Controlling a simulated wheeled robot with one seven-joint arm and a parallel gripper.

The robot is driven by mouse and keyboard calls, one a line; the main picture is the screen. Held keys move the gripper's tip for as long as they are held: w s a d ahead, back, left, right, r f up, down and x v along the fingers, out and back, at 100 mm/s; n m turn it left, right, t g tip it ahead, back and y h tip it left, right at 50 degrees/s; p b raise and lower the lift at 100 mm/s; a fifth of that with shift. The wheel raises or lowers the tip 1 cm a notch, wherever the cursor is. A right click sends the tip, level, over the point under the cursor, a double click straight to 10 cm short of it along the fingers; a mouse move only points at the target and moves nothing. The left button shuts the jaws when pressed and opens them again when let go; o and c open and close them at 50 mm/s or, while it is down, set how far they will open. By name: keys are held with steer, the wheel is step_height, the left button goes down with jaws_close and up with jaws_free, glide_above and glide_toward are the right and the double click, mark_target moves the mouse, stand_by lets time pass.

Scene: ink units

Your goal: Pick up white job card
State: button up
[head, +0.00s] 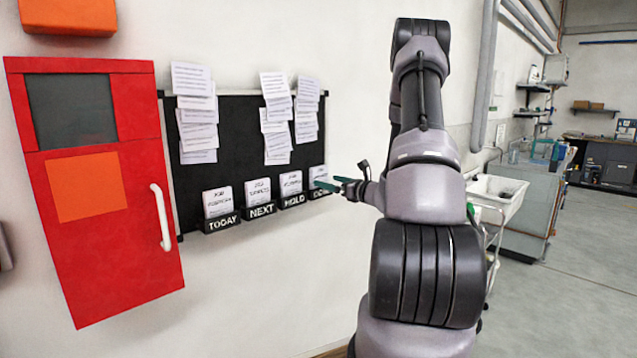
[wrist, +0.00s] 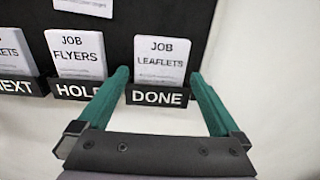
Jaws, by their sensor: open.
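Several white job cards stand in labelled black holders along the bottom of a black wall board (head: 240,122). In the wrist view, the card reading JOB LEAFLETS (wrist: 162,62) stands in the DONE holder (wrist: 158,97). The JOB FLYERS card (wrist: 75,55) stands in the HOLD holder (wrist: 72,90). My gripper (wrist: 160,85) is open, with its green fingers on either side of the DONE holder and nothing held between them. In the head view, my gripper (head: 327,184) is at the DONE holder and partly covers it and its card (head: 319,174).
White papers (head: 194,110) hang on the board above. A red cabinet (head: 100,190) with a white handle is at left. Wall right of DONE is clear.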

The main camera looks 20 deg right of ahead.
mark_target(321, 179)
steer(key=x, duration=0.5)
steer(key=shift+w+a, duration=0.1)
steer(key=shift+w, duration=0.2)
steer(key=c, duration=1)
